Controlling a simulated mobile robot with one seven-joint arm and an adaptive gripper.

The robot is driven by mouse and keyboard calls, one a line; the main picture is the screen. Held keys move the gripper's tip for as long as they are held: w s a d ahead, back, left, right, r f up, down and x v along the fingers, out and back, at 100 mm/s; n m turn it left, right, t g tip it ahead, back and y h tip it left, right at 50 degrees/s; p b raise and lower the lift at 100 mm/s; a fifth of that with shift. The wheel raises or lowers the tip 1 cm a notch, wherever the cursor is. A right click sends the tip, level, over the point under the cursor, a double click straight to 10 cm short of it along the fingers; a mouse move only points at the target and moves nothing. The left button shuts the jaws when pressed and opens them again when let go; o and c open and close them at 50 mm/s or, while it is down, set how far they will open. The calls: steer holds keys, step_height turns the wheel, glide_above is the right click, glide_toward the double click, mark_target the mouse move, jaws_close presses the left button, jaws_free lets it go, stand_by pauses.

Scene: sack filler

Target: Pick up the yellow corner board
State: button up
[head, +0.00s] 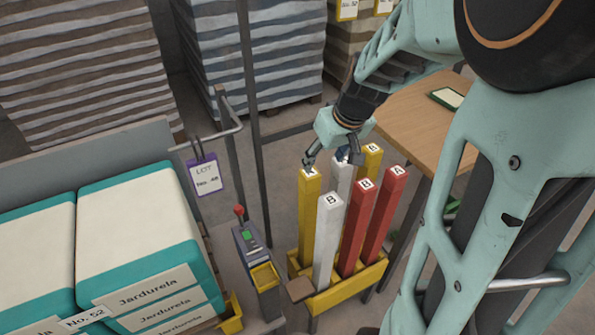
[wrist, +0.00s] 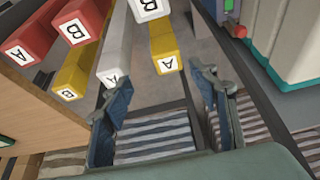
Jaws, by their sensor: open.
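Two yellow corner boards stand upright in a yellow holder (head: 343,290). The one marked A (head: 310,215) is at the left; the one marked B (head: 371,160) is at the back. In the wrist view, yellow A (wrist: 163,40) shows its labelled end between and beyond my fingertips, and yellow B (wrist: 72,75) is left. My gripper (head: 331,160) is open and empty near the tops of yellow A and the white A board (head: 342,176). Its spread fingers also show in the wrist view (wrist: 157,88). I cannot tell whether a finger touches a board.
White B (head: 328,240), red B (head: 356,225) and red A (head: 385,215) boards stand close in the same holder. A control post with a red knob (head: 239,211) is left of it. A wooden table (head: 420,120) is behind right. Teal-white sacks (head: 140,240) lie left.

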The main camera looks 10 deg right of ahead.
mark_target(312, 175)
steer(key=x, duration=0.4)
steer(key=shift+s+a+f, duration=0.15)
steer(key=shift+a+f, duration=0.2)
steer(key=shift+w+a+b+x, duration=0.1)
steer(key=shift+b+x, duration=0.1)
steer(key=shift+x, duration=1.4)
steer(key=shift+w+a+b+x, duration=0.1)
steer(key=shift+b+x, duration=0.1)
steer(key=shift+x, duration=1.4)
steer(key=shift+r, duration=0.1)
jaws_close()
